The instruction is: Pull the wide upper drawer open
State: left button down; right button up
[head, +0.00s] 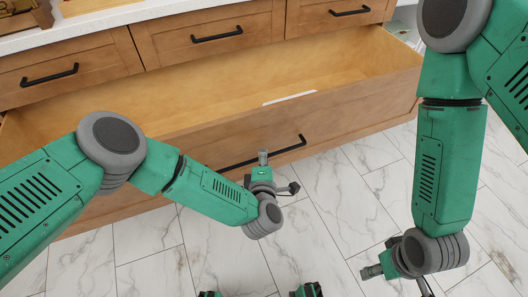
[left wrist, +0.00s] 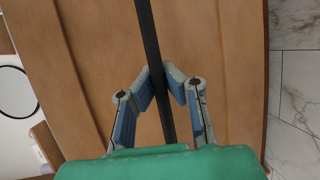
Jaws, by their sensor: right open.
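The wide wooden drawer (head: 345,112) stands pulled out under a row of small shut drawers; its inside shows in the head view. Its long black bar handle (head: 287,149) runs along the front, partly hidden behind my left wrist. In the left wrist view the handle (left wrist: 149,35) passes between the fingertips of my left gripper (left wrist: 164,78). The fingers are closed in on it from both sides, against the drawer front. My right gripper (head: 425,288) is open, low at the lower right, away from the drawer and partly cut off by the frame edge.
Small shut drawers with black handles (head: 217,34) line the top, under a white counter (head: 120,17). A flat white item (head: 290,98) lies in the open drawer. The marble-tiled floor (head: 330,215) in front is clear apart from my own parts.

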pick_arm(q)
jog(key=shift+s+a+f, duration=0.25)
jog(key=shift+a, duration=0.1)
jog(key=c, duration=1.6)
grip_release()
jog(key=shift+r, duration=0.15)
jog(key=shift+d, duration=0.1)
